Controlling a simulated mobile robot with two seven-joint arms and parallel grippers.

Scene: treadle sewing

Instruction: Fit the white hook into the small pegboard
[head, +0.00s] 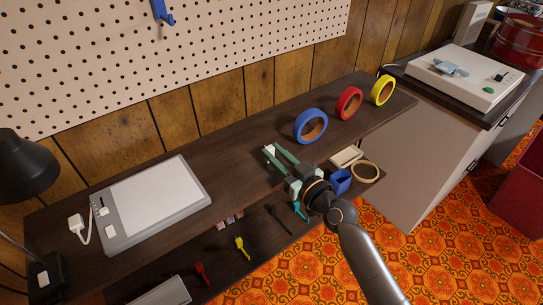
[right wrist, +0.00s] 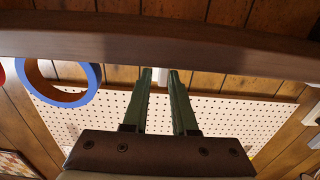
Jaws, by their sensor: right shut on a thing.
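My right gripper (head: 272,152) is over the dark wooden desk, left of the blue tape roll. It is shut on a small white piece, the white hook (head: 268,148), of which only a little shows at the fingertips. In the right wrist view the white hook (right wrist: 161,77) shows between the fingertips of my right gripper (right wrist: 160,73). A pegboard (head: 250,25) with many holes is on the wood-panelled wall, up and away from the gripper. A pegboard (right wrist: 225,115) also shows behind the fingers in the right wrist view. I cannot tell whether it is the small one. My left gripper is not in view.
Blue (head: 298,127), red (head: 342,103) and yellow (head: 376,91) tape rolls stand on the desk. A grey-white tablet (head: 150,200) lies at left beside a black lamp (head: 28,165).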

